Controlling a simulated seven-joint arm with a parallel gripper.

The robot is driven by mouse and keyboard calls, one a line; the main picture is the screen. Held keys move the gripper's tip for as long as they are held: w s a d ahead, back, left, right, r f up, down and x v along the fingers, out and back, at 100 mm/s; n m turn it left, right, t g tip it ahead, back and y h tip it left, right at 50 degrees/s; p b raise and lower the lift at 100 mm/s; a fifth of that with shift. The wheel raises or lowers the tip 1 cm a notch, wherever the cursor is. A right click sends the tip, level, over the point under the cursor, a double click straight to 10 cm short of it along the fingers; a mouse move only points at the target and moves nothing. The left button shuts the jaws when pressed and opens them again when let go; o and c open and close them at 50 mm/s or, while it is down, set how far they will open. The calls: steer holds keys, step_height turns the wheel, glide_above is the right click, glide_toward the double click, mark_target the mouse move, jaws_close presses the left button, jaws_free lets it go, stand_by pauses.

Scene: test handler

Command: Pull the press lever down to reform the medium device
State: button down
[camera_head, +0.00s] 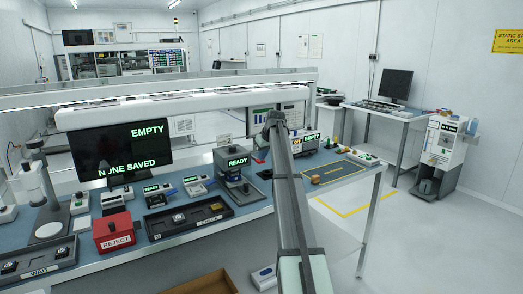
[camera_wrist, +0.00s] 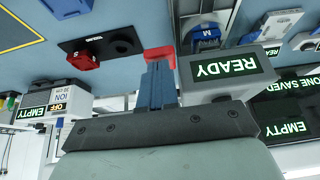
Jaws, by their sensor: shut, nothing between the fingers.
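The press (camera_head: 235,175) stands at the middle of the bench in the head view, with a READY display; its READY panel (camera_wrist: 227,67) shows upside down in the wrist view. The red press lever (camera_wrist: 156,53) shows in the wrist view just beyond my fingertips, partly hidden by them; I cannot tell whether they touch it. A blue part marked M (camera_wrist: 207,35), apparently the medium device, sits at the press. My gripper (camera_wrist: 158,70) is shut and empty, left of the READY panel in the wrist view. In the head view my arm hides the gripper.
A black plate with a red fixture (camera_wrist: 84,60) lies near the lever. A red REJECT box (camera_head: 113,233), a CHECK tray (camera_head: 190,232) and a WAIT tray (camera_head: 40,262) stand along the bench front. A monitor (camera_head: 120,152) reads EMPTY, NONE SAVED.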

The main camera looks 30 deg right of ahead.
steer(key=shift+t, duration=0.9)
steer(key=f, duration=0.5)
steer(key=shift+s, duration=0.4)
steer(key=shift+s+f, duration=0.15)
steer(key=shift+f, duration=0.05)
steer(key=w+v, duration=0.1)
steer(key=v, duration=1.3)
steer(key=shift+r, duration=0.45)
